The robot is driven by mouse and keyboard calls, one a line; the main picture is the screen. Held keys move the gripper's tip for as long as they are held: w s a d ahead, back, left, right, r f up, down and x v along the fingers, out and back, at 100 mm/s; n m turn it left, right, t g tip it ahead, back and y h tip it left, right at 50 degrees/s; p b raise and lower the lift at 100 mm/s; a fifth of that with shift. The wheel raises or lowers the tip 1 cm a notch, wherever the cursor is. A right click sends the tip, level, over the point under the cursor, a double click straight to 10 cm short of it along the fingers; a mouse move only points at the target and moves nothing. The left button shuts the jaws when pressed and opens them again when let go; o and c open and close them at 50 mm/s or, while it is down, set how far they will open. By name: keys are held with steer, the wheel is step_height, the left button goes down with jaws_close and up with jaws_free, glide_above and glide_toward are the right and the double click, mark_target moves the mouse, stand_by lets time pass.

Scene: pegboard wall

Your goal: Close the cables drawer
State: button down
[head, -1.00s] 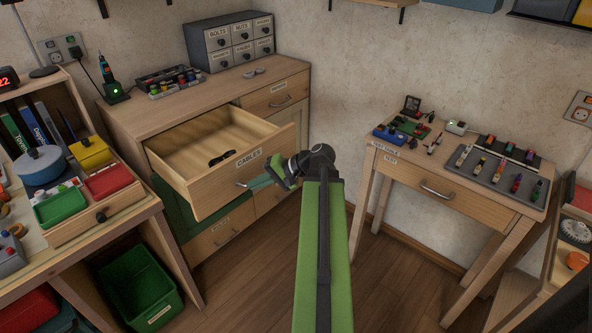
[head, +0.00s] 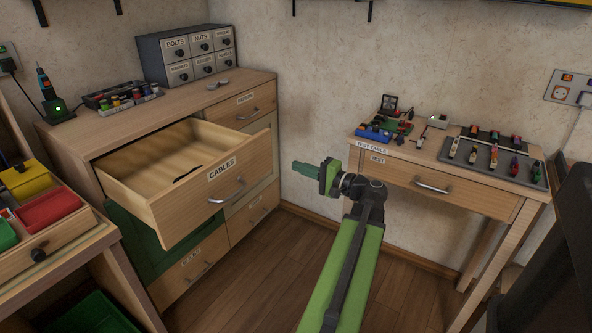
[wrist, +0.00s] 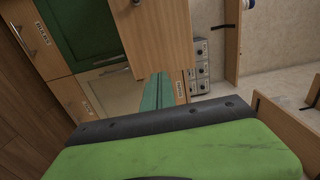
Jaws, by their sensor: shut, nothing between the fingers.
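The cables drawer (head: 190,212) is pulled well out of the wooden cabinet, with its label and metal handle (head: 227,190) on the front. A dark object (head: 187,173) lies inside, partly hidden by the front panel. My gripper (head: 302,170) is shut and empty, to the right of the drawer front and apart from it, its green fingers pointing left. In the wrist view, my gripper (wrist: 155,92) appears in front of a wooden panel (wrist: 155,40) that looks like the drawer front.
A green cabinet door (head: 150,245) sits below the open drawer. The cabinet top (head: 190,100) carries a grey small-parts organizer (head: 187,53). A test table (head: 440,185) stands at the right. Floor (head: 265,270) is clear between cabinet and table. A bench with coloured bins (head: 50,208) is at left.

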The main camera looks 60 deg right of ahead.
mark_target(266, 155)
steer(key=w, duration=0.7)
steer(key=w+d, duration=0.1)
steer(key=w, duration=0.2)
steer(key=shift+w, duration=0.25)
